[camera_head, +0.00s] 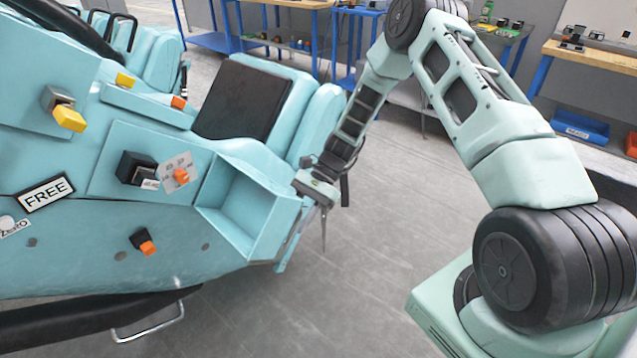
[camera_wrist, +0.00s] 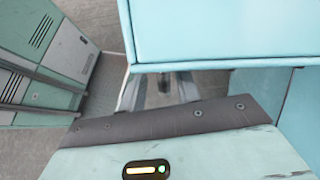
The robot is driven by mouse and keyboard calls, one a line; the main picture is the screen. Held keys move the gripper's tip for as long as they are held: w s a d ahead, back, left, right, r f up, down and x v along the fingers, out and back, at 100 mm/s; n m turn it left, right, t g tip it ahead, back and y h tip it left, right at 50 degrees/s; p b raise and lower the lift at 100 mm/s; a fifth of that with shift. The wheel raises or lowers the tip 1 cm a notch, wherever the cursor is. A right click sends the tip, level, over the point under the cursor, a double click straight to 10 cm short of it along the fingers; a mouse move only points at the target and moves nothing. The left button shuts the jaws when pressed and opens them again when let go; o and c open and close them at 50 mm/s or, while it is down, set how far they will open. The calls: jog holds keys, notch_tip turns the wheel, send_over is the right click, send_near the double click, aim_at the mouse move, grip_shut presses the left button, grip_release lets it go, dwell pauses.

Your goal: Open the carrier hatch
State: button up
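The light-blue carrier of the coaster train has a box-like compartment (camera_head: 238,204) at its right end, and I can see into it from the head camera. A light-blue panel (camera_head: 274,232) stands at its right side; I take it for the hatch. A light-blue panel also fills the top of the wrist view (camera_wrist: 225,28). My gripper (camera_head: 323,232) points down just right of the compartment's outer edge. In the wrist view its fingers (camera_wrist: 163,90) are partly hidden behind the panel. Contact and finger opening are unclear.
The carrier side bears orange and yellow knobs (camera_head: 181,176) and a FREE label (camera_head: 45,193). A black seat pad (camera_head: 240,97) lies behind the compartment. Workbenches (camera_head: 590,55) and a blue bin (camera_head: 580,127) stand at the back. Grey floor (camera_head: 385,250) is clear right of the carrier.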

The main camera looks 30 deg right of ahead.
jog(key=v, duration=1.4)
jog(key=shift+b, duration=0.35)
jog(key=shift+d, duration=0.15)
jog(key=s+a+r+n+h, duration=0.1)
jog(key=a+r, duration=0.1)
jog(key=a, duration=0.1)
jog(key=s+a+r+n+h+p, duration=0.1)
jog(key=a+r+n, duration=0.1)
jog(key=a+r, duration=0.1)
jog(key=s+a+r+n+g+h, duration=0.1)
jog(key=a+r, duration=0.1)
jog(key=a, duration=0.2)
jog(key=shift+s+r+n+p, duration=0.15)
jog(key=shift+s+n+p, duration=0.1)
jog(key=shift+n+p, duration=0.1)
jog(key=s+a+r+n+t+h+p, duration=0.1)
jog(key=s+a+r+n+h, duration=0.2)
jog(key=s+a+r+n, duration=0.4)
jog(key=s+a+r+n+t+h+p, duration=0.1)
jog(key=s+a+r+n+h+p, duration=0.2)
jog(key=s+a, duration=0.5)
jog(key=s+d+r+n+t, duration=0.2)
jog(key=s+n, duration=0.4)
jog(key=s, duration=0.5)
jog(key=shift+h, duration=0.3)
jog(key=shift+r, duration=0.1)
